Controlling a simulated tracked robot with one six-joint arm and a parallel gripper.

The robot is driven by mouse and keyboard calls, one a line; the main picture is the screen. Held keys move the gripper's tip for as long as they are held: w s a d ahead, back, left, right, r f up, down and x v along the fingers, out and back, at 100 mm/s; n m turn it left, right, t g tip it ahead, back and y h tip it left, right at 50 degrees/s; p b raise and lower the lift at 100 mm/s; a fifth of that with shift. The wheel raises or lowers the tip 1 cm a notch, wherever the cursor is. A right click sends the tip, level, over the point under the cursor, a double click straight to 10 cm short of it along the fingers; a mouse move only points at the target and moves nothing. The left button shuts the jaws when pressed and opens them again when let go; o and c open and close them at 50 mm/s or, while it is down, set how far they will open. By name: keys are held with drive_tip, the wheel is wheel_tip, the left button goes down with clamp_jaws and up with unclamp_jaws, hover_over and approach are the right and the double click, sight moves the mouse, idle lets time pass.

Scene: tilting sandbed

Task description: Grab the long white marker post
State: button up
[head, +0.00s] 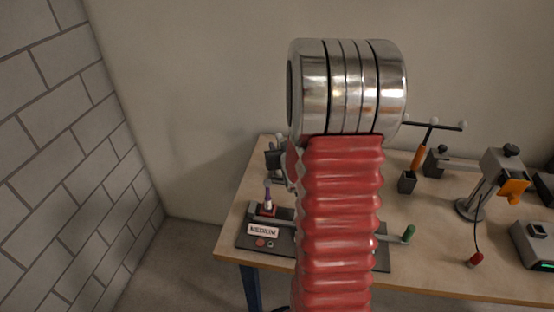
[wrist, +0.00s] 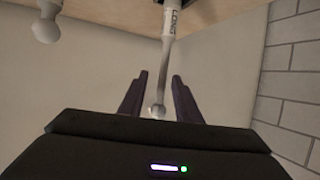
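In the wrist view a slim post (wrist: 167,45) with a white sleeve marked "LONG" (wrist: 171,17) runs from the wood surface at the top edge to a pale round knob (wrist: 157,111). My gripper (wrist: 160,76) is open, its two dark fingers apart. The knob and the post's knob end show between the fingers, with a gap on both sides; I cannot tell the depth. In the head view my red and chrome arm hides the post and most of the gripper.
Another round-knobbed piece (wrist: 46,28) shows at the wrist view's upper left. On the table (head: 440,280) are a plate labelled "MEDIUM" (head: 263,231), a green-handled crank (head: 409,234), a lamp-like stand (head: 482,196) and a grey box (head: 535,243). A block wall (head: 70,130) stands left.

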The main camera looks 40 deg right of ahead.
drive_tip(key=shift+w+f, duration=0.2)
drive_tip(key=shift+w, duration=0.2)
drive_tip(key=shift+s, duration=0.1)
drive_tip(key=shift+c, duration=0.2)
clamp_jaws()
idle(0.4)
